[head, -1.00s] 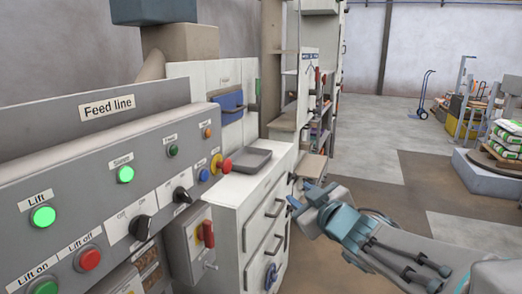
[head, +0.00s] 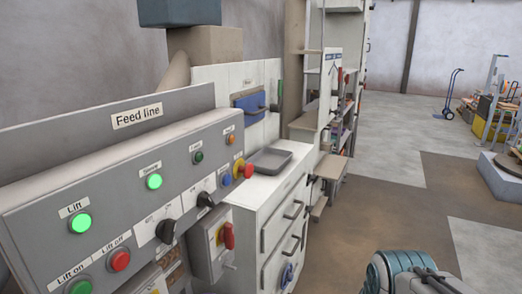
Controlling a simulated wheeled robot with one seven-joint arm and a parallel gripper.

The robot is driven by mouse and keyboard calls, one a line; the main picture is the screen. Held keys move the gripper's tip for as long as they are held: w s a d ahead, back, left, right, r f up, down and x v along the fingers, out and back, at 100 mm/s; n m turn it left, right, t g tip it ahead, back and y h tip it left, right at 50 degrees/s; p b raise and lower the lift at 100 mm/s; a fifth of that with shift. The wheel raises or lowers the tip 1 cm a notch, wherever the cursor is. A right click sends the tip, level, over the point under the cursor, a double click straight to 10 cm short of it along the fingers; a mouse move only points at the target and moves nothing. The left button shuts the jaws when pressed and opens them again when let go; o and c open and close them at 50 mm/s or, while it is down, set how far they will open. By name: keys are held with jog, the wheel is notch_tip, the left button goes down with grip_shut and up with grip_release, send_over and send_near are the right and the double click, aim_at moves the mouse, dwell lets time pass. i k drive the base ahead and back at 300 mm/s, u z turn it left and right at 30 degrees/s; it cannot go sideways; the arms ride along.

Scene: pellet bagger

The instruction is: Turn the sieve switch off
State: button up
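The Feed line panel (head: 120,150) stands at the left in the head view. A black rotary switch (head: 166,231) sits on a white plate below the lit green lamp (head: 153,181), whose small label seems to read Sieve. The knob is tilted; the Off and On marks are too small to read its position surely. A second black rotary switch (head: 205,200) sits to its right, below the dark green lamp (head: 197,157). My gripper is out of view; only a part of my arm shows at the bottom right, well apart from the panel.
The Lift lamp (head: 79,223) is lit green. A white drawer cabinet (head: 262,210) bears a grey tray (head: 268,161). Open floor lies right.

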aim_at(165, 229)
jog(key=k, duration=0.5)
jog(key=u, duration=0.5)
jog(key=i, duration=0.4)
jog(key=z, duration=0.85)
jog(key=k, duration=0.25)
jog(key=u, duration=0.85)
